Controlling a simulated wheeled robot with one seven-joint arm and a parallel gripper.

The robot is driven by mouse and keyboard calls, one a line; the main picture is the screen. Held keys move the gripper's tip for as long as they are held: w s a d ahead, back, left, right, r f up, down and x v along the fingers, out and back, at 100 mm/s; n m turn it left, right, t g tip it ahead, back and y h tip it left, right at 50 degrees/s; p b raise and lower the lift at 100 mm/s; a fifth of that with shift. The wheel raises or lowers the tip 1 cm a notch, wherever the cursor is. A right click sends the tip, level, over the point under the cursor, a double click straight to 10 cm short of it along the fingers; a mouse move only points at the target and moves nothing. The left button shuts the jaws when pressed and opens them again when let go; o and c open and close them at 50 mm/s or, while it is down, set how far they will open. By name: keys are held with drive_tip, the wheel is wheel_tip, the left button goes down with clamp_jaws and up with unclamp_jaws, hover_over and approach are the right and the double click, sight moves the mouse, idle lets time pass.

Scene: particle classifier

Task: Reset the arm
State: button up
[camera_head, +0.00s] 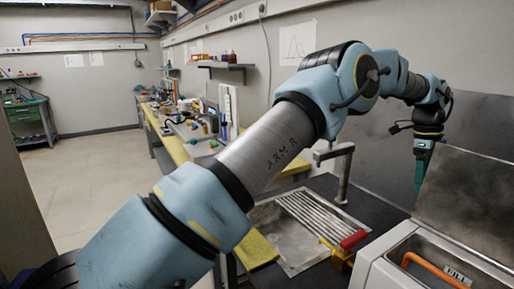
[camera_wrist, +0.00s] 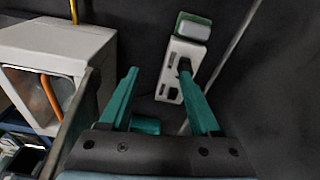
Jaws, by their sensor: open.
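My arm stretches across the head view from the lower left to the upper right, bent at a raised elbow.
A white machine (camera_head: 385,270) with an orange handle (camera_head: 440,272) stands at the lower right; its box-like body (camera_wrist: 98,45) is left in the wrist view. A sink (camera_head: 300,262) with a tap (camera_head: 343,175) lies below my arm. A cluttered yellow bench (camera_head: 175,150) stands behind. Open floor is at left.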

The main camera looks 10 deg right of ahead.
drive_tip(key=w+a+r+n+t, duration=0.1)
drive_tip(key=w+a+n, duration=0.6)
drive_tip(key=w+a, duration=0.65)
drive_tip(key=w+a+n, duration=0.3)
drive_tip(key=a+n, duration=0.5)
drive_tip(key=a, duration=1.1)
drive_tip(key=s+a+f+n+t, duration=0.2)
drive_tip(key=a+n, duration=0.5)
drive_tip(key=a, duration=1.1)
drive_tip(key=s+a+f+n, duration=0.2)
drive_tip(key=s+a+n, duration=0.5)
drive_tip(key=s+a, duration=0.4)
drive_tip(key=shift+s+a+n, duration=0.15)
drive_tip(key=shift+a+n, duration=0.25)
drive_tip(key=shift+a, duration=0.2)
drive_tip(key=shift+f, duration=0.1)
drive_tip(key=shift+c, duration=0.4)
